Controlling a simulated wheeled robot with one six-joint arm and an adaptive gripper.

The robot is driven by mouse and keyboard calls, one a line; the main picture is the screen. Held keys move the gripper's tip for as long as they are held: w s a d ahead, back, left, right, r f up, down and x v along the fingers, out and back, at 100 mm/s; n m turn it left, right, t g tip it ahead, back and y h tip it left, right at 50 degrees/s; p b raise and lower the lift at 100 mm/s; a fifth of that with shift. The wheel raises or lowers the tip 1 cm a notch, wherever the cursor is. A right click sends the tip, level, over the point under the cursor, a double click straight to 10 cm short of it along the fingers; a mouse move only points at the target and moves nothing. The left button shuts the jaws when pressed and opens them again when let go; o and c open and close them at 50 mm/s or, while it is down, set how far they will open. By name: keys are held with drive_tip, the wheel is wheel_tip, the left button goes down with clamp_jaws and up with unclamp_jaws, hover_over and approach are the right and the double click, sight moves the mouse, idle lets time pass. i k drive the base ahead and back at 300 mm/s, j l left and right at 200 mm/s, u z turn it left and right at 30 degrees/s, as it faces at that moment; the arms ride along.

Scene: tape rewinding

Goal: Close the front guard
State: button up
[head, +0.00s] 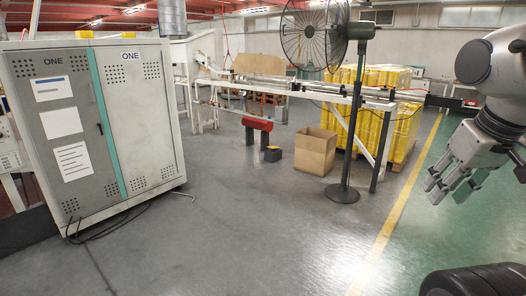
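The rewinding machine (350,97) stands across the middle distance as a long pale frame with a rail and rollers along its top. A thin lower bar (233,111) runs along its front left part, above a red cylinder (257,123). I cannot tell for sure which part is the front guard or how far open it is. My gripper (449,191) is at the right edge of the view, pointing down and left. Its fingers are apart with nothing between them. It is in the air, well away from the machine.
A grey cabinet (143,110) marked ONE stands at left, with cables on the floor. A black pedestal fan (343,192) and a cardboard box (315,152) stand before the machine. Yellow rolls (403,125) are stacked behind. The floor (240,230) in front is clear.

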sight(309, 31)
drive_tip(key=i, duration=3)
drive_tip(key=i+j, duration=0.1)
drive_tip(key=i, duration=0.45)
drive_tip(key=i+j, duration=0.1)
drive_tip(key=i, duration=0.45)
drive_tip(key=i+j+z, duration=0.1)
drive_tip(key=i, duration=0.45)
drive_tip(key=i+j+z, duration=0.15)
drive_tip(key=i+z, duration=0.2)
drive_tip(key=i, duration=0.15)
drive_tip(key=i+j+z, duration=0.25)
drive_tip(key=i+z, duration=0.15)
drive_tip(key=i+j+z, duration=0.35)
drive_tip(key=k+j+z, duration=0.15)
drive_tip(key=j, duration=0.3)
drive_tip(key=k+j+z, duration=0.15)
drive_tip(key=j, duration=0.25)
drive_tip(key=k+j+z, duration=0.1)
drive_tip(key=j, duration=0.3)
drive_tip(key=k+j+z, duration=0.1)
drive_tip(key=k+j, duration=0.15)
drive_tip(key=k, duration=0.2)
drive_tip(key=k+j+z, duration=0.1)
drive_tip(key=k, duration=0.4)
drive_tip(key=k+j+z, duration=0.1)
drive_tip(key=k+j, duration=0.15)
drive_tip(key=k, duration=0.2)
